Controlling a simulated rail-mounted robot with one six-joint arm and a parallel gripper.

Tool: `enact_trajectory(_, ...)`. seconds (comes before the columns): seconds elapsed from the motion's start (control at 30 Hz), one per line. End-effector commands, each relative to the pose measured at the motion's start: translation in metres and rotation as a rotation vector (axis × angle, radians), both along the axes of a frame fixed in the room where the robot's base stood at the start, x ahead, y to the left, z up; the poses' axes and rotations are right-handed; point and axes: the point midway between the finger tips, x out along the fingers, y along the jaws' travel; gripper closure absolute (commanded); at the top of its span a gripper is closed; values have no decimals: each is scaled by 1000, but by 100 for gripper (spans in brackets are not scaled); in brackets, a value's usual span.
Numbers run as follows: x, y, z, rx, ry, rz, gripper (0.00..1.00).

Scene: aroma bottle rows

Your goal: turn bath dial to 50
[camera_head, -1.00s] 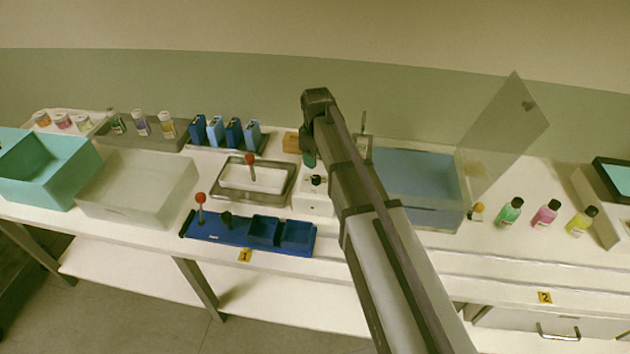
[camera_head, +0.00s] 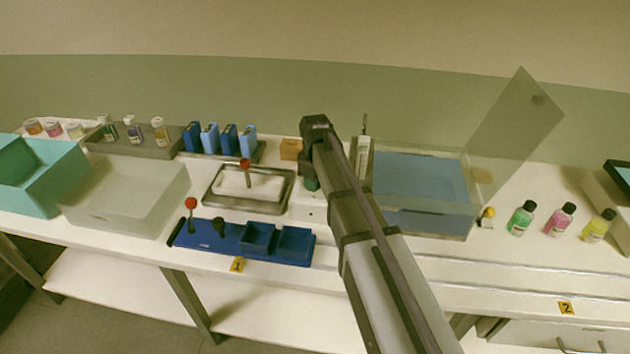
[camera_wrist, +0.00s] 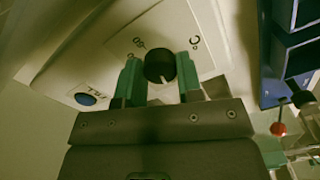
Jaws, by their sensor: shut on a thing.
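The bath dial (camera_wrist: 160,66) is a round black knob with a white pointer line on a pale control panel (camera_wrist: 115,55). The pointer faces the bottom of the wrist view; printed marks and a "°C" label lie above the knob, too blurred to read surely. My gripper (camera_wrist: 158,74) has its green fingers on both sides of the knob and is shut on it. In the head view my gripper (camera_head: 311,184) is at the white control box (camera_head: 308,209) and hides the dial. The water bath (camera_head: 440,222) stands right of the box.
A blue button (camera_wrist: 86,98) sits beside the dial. The bath's clear lid (camera_head: 515,130) is raised. A metal tray (camera_head: 210,198) and a blue rack (camera_head: 205,240) stand left of the box. Several colored bottles, including a green one (camera_head: 521,220), stand at the right.

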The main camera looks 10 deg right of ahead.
Motion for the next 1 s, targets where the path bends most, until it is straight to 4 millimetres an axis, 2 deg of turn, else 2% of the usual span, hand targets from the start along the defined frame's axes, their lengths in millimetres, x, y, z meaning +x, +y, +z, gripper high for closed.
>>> enact_trajectory(0.03,0,0,0,0,0,0,76)
enact_trajectory(0.2,0,0,0,0,0,0,90)
enact_trajectory(0.57,0,0,0,0,0,-55,90)
enact_trajectory(1.0,0,0,0,0,0,-379,90)
